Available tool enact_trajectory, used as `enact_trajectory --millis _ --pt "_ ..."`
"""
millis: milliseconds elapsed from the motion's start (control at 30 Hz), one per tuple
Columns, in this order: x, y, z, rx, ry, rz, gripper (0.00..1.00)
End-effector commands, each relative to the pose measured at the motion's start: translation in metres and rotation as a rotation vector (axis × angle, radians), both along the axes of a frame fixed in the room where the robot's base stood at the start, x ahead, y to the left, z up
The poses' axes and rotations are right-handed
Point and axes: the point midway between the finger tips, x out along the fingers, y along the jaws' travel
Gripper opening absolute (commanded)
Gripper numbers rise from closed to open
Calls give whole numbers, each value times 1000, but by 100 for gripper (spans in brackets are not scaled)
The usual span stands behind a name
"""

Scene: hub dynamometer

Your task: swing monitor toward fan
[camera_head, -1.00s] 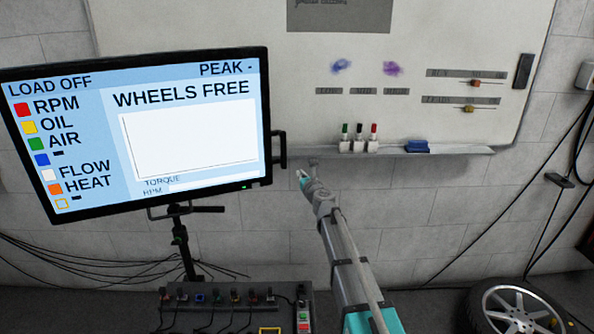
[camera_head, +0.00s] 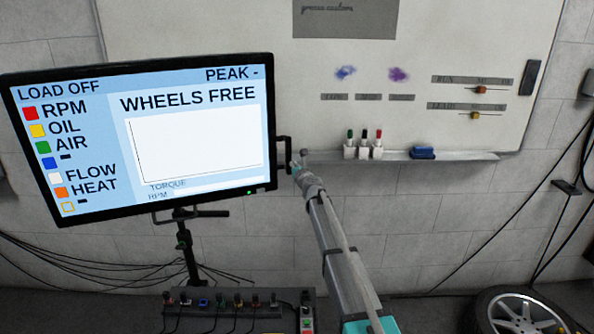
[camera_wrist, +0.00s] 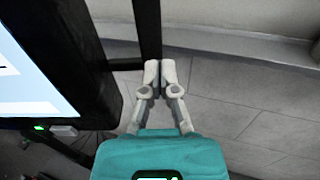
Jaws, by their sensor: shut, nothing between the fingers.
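The monitor (camera_head: 195,130) stands at the left on a dark stand, its lit screen reading "WHEELS FREE". A black handle (camera_head: 284,155) sticks out from its right edge. My gripper (camera_head: 297,166) is at this handle, at its right side in the head view. In the wrist view the shut fingertips (camera_wrist: 160,66) lie right by the handle's upright bar (camera_wrist: 149,30), with nothing between them. Whether they touch the bar is hard to tell. The monitor's edge also shows at the left of the wrist view (camera_wrist: 85,60). No fan is in view.
A whiteboard (camera_head: 440,60) hangs behind, with markers (camera_head: 363,148) and a blue eraser (camera_head: 423,153) on its ledge. A control box (camera_head: 235,315) with switches stands below the monitor. A wheel (camera_head: 515,312) lies at the lower right, with cables on the wall.

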Motion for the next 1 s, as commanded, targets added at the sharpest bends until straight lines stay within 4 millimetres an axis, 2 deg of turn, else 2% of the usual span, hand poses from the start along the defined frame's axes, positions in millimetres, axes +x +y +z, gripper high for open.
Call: enact_trajectory --millis 133,567,667,900,1000 --pt "7 3 0 0 0 0 0" --pt "9 4 0 0 0 0 0" --pt "18 5 0 0 0 0 0" --pt "55 14 0 0 0 0 0" --pt "64 16 0 0 0 -1 0"
